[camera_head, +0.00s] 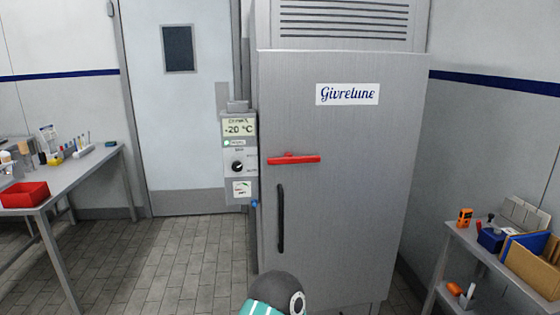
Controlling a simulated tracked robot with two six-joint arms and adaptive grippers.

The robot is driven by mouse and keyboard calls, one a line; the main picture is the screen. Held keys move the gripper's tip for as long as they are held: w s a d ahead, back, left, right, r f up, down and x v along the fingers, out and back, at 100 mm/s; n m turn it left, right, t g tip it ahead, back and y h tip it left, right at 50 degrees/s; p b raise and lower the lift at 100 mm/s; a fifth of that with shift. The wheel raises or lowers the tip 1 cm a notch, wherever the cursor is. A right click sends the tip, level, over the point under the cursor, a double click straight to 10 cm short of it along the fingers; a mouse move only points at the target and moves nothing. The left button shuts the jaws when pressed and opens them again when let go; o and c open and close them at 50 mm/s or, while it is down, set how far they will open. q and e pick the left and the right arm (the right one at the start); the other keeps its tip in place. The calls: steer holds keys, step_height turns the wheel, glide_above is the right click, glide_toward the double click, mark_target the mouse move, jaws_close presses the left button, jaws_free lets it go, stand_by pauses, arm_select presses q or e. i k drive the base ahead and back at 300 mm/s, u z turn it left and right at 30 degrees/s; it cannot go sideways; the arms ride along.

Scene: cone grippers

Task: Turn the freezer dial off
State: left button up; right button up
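The freezer (335,130) is a tall grey cabinet with a "Givrelune" label, in the middle of the head view. A grey control box (238,197) is at the left of its door. The box has a display (239,128) reading -20 °C and a green indicator below it. The round black dial (238,167) sits under the display, with a pale pointer mark. Its printed labels are too small to read.
A red lever (293,159) and a black vertical handle (281,218) are on the freezer door. A table (88,163) with a red bin (25,195) stands at left, and a shelf (480,257) with tools at right. A tiled floor (170,265) lies clear at left.

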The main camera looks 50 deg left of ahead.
mark_target(237, 166)
steer(key=u, duration=0.45)
steer(key=i, duration=1.4)
steer(key=u, duration=0.75)
steer(key=k, duration=0.8)
steer(key=u, duration=0.2)
steer(key=i, duration=0.85)
steer(key=z, duration=0.1)
